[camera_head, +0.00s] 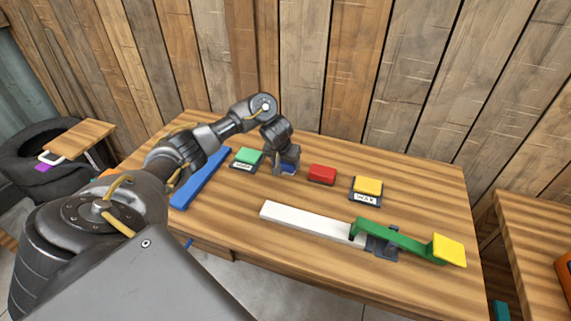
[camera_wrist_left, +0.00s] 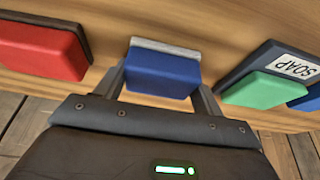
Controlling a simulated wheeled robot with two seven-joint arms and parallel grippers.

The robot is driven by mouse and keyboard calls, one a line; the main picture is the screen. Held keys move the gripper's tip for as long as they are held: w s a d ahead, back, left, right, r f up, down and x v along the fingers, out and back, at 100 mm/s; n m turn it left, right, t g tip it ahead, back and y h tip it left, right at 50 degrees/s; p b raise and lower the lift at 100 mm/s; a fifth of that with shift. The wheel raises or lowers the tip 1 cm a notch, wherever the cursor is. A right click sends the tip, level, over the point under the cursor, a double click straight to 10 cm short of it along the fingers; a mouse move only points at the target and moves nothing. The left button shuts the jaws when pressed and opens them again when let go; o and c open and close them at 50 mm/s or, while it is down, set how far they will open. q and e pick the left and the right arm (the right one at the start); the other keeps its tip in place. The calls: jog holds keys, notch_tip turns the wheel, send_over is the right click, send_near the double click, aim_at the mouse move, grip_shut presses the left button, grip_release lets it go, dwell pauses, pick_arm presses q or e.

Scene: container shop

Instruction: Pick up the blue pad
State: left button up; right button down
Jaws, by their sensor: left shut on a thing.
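The blue pad (camera_head: 289,166) is between the fingers of my left gripper (camera_head: 286,170), toward the back of the wooden table. In the left wrist view the blue pad (camera_wrist_left: 162,73) sits between the two fingers of the left gripper (camera_wrist_left: 160,85), with a thin light grey layer along its far edge. The left gripper is shut on it. I cannot tell whether the pad touches the table. My right gripper is in neither view.
A green pad (camera_head: 248,155) on a labelled base is left of the gripper; a red pad (camera_head: 322,174) is right. A yellow pad (camera_head: 368,186) lies farther right. A blue bar (camera_head: 201,178), white bar (camera_head: 310,222) and green bar (camera_head: 395,238) lie around them. A wooden wall stands behind.

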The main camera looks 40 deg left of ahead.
pick_arm(q)
jog(key=shift+r+p, duration=0.35)
jog(key=shift+r, duration=0.35)
notch_tip(320, 180, up, 3)
jog(key=shift+s+r+p, duration=0.1)
jog(key=shift+r+p, duration=0.05)
jog(key=shift+p, duration=1.1)
jog(key=s+d+r+p, duration=0.7)
jog(key=s+r+p, duration=0.1)
jog(key=s, duration=0.3)
jog(key=shift+s+d+r+p, duration=0.15)
jog(key=shift+s+d+p, duration=0.15)
jog(key=shift+p, duration=0.5)
